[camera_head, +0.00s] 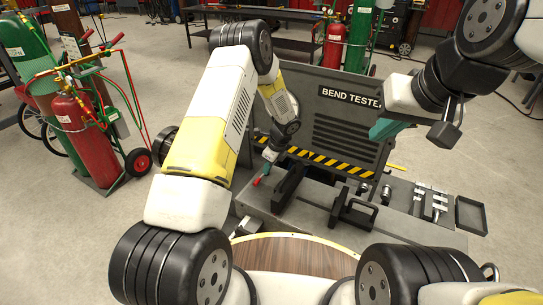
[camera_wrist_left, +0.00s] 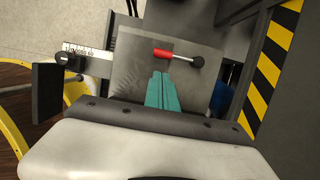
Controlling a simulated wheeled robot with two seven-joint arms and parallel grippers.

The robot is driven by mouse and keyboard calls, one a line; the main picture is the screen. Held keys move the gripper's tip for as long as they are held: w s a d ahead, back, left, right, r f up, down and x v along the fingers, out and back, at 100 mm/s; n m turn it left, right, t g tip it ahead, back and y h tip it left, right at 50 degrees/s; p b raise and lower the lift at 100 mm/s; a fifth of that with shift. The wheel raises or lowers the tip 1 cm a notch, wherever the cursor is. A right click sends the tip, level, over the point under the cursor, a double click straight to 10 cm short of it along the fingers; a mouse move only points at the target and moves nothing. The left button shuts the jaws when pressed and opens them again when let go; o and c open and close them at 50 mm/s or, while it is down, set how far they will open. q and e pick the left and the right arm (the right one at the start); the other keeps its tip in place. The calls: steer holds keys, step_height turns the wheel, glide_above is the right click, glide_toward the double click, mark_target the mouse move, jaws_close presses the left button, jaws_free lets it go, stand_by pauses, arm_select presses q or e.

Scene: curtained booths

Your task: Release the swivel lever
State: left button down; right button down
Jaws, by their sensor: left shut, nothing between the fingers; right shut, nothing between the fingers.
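The swivel lever shows in the left wrist view as a short bar with a red grip (camera_wrist_left: 163,54) and a dark round end at its right. Its red part also shows small in the head view (camera_head: 257,181), on the bend tester's bench. My left gripper (camera_head: 265,170) is beside it in the head view. In the left wrist view the teal fingers (camera_wrist_left: 160,76) are together and empty, with their tips just below the red grip. I cannot tell whether they touch. My right gripper (camera_head: 388,128) is shut and empty, raised in front of the machine panel, far from the lever.
The grey bend tester panel (camera_head: 345,118) stands behind the bench. A black handled block (camera_head: 353,212), silver fittings (camera_head: 430,203) and a dark tray (camera_head: 471,216) are on the bench's right. A graduated scale (camera_wrist_left: 88,53) lies left of the lever. Gas cylinders (camera_head: 90,135) stand at the left.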

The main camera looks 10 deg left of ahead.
mark_target(261, 178)
arm_select(q)
steer(key=x, duration=0.8)
steer(key=shift+f, duration=0.1)
steer(key=shift+a, duration=0.1)
